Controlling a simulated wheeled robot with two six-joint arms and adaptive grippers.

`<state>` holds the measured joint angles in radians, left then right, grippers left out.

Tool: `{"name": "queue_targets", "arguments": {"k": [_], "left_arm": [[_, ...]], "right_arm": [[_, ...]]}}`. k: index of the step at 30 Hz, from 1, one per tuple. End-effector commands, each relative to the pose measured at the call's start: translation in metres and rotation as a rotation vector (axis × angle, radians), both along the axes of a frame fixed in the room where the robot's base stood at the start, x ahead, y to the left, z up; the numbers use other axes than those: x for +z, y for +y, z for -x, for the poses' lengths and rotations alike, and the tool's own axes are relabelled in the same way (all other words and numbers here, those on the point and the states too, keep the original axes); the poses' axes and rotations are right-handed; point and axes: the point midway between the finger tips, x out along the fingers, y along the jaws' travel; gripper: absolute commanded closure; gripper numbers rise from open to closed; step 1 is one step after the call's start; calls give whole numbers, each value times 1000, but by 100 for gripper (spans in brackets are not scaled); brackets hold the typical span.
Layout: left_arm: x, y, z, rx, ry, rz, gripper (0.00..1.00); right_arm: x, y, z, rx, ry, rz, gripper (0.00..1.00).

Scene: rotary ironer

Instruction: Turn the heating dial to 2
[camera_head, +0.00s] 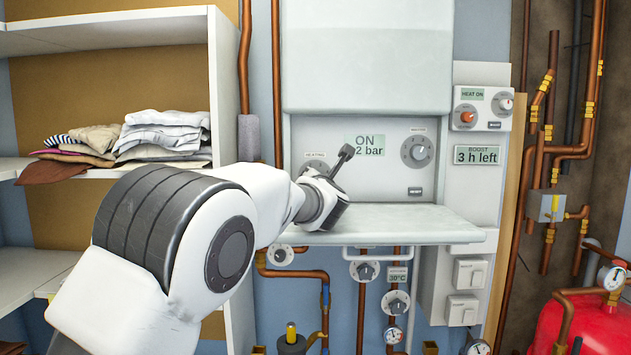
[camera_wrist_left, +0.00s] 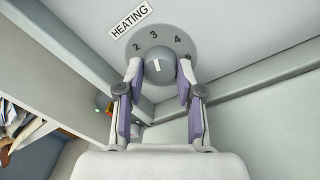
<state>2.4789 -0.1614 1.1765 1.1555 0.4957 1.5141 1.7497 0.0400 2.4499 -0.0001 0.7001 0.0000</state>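The heating dial (camera_wrist_left: 185,30) is a grey disc with a round knob (camera_wrist_left: 159,68) in the left wrist view. The numbers 2, 3 and 4 show on it, with another partly hidden at right. In the head view, my left gripper (camera_head: 340,165) is at the panel and covers most of the heating dial (camera_head: 316,164). My right gripper is not in view.
A pale shelf (camera_head: 390,225) juts out below the panel. A second dial (camera_head: 417,151) is to the right of the display (camera_head: 365,146), which reads "ON" and "2 bar", partly covered. A shelving unit with folded clothes (camera_head: 160,135) stands at left; pipes (camera_head: 360,310) run below.

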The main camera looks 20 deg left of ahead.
Motion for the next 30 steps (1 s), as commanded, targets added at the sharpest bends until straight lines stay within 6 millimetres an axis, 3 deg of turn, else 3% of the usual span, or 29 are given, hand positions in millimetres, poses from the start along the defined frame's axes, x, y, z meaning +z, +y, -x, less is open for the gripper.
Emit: {"name": "queue_targets", "arguments": {"k": [14,30], "left_arm": [[-5,0,0,1,-23,92,98],[-5,0,0,1,-139,500,98]], "right_arm": [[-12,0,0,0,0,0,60],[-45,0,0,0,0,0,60]]}}
